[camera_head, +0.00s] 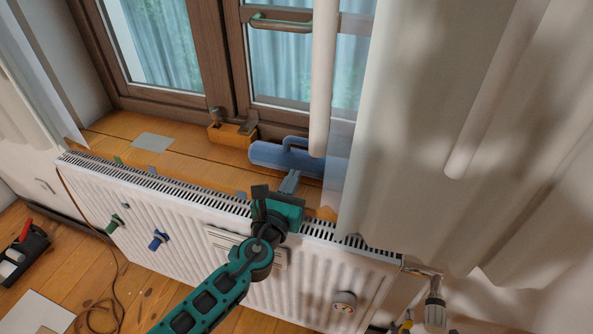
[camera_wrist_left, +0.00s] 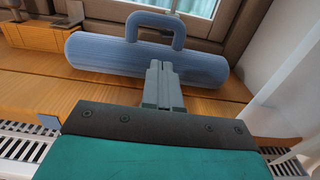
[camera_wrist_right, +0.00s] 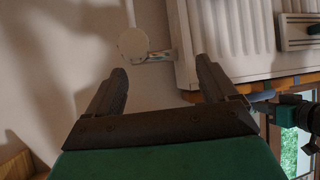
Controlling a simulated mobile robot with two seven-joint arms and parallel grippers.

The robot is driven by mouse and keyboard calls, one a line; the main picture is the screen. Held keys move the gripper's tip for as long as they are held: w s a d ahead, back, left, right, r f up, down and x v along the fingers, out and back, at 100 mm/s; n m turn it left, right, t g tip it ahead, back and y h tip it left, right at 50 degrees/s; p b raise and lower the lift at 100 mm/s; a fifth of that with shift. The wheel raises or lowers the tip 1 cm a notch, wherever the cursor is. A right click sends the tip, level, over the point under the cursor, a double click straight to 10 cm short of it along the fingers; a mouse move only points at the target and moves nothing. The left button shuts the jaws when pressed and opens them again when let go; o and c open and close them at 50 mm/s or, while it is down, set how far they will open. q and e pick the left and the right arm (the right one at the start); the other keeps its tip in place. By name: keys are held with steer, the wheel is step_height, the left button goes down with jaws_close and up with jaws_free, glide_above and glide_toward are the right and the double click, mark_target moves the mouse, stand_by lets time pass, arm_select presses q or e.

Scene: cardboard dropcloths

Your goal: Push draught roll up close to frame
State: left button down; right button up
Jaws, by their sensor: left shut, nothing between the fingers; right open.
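The draught roll (camera_head: 285,158) is a blue cylinder with a loop handle, lying on the wooden sill along the window frame (camera_head: 190,118). In the left wrist view the roll (camera_wrist_left: 100,52) lies across the sill close to the frame (camera_wrist_left: 220,25); whether it touches the frame cannot be told. My left gripper (camera_head: 288,183) is shut and empty, its fingertips (camera_wrist_left: 158,68) at the near side of the roll, just below the handle. Contact is unclear. The curtain hides the roll's right end in the head view. My right gripper (camera_wrist_right: 160,85) is open and empty, before a wall and radiator.
A white radiator (camera_head: 190,225) stands under the sill. A wooden block (camera_head: 232,134) sits left of the roll. A grey card (camera_head: 152,142) lies on the sill's left. A pale curtain (camera_head: 450,130) hangs at the right.

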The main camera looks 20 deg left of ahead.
mark_target(301, 163)
arm_select(q)
steer(key=shift+w, duration=1.55)
arm_select(e)
steer(key=shift+a, duration=0.1)
arm_select(q)
steer(key=shift+w+d+b, duration=0.15)
steer(key=shift+w+b, duration=0.6)
steer(key=shift+w, duration=2)
arm_select(e)
steer(key=shift+a+f, duration=0.25)
steer(key=shift+a, duration=0.1)
steer(key=shift+w+d, duration=0.1)
